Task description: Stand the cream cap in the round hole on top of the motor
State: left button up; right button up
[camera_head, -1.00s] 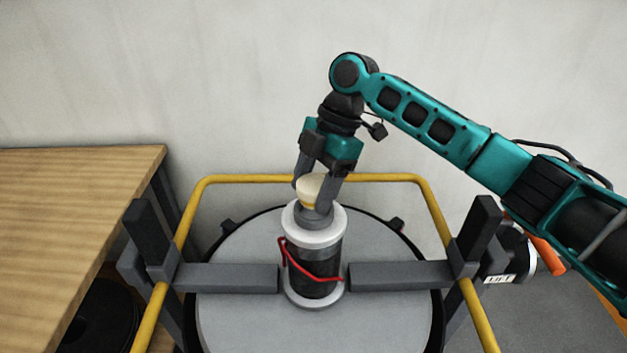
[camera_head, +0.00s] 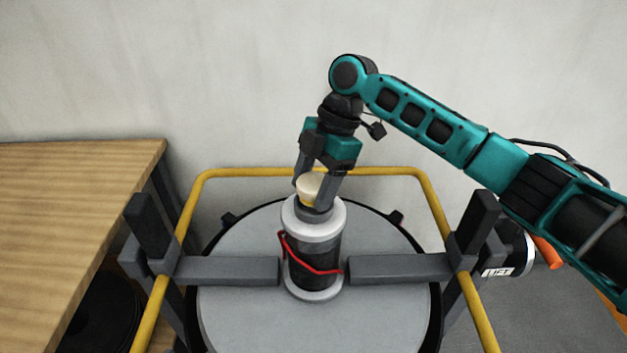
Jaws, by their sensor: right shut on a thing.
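The cream cap (camera_head: 309,187) is upright between the fingers of my right gripper (camera_head: 313,195), which is shut on it. It is at the top of the motor (camera_head: 313,252), a dark cylinder with pale grey ends and a red wire looped round it. The cap's lower part is down at the motor's top collar. The round hole is hidden by the cap and fingers, so I cannot tell how deep the cap sits. The motor stands upright on the round grey tank lid (camera_head: 240,310). My left gripper is not in view.
A yellow rail (camera_head: 245,173) runs round the tank. Dark grey bars (camera_head: 228,271) reach toward the motor from both sides, with upright posts at their outer ends. A wooden table (camera_head: 75,200) is at the left. A pale wall stands behind.

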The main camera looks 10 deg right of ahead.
jog(key=shift+f+p, duration=0.3)
jog(key=shift+f, duration=0.1)
dwell(0.7)
jog(key=shift+s+f, duration=0.1)
jog(key=shift+f+p, duration=0.25)
jog(key=shift+p, duration=0.1)
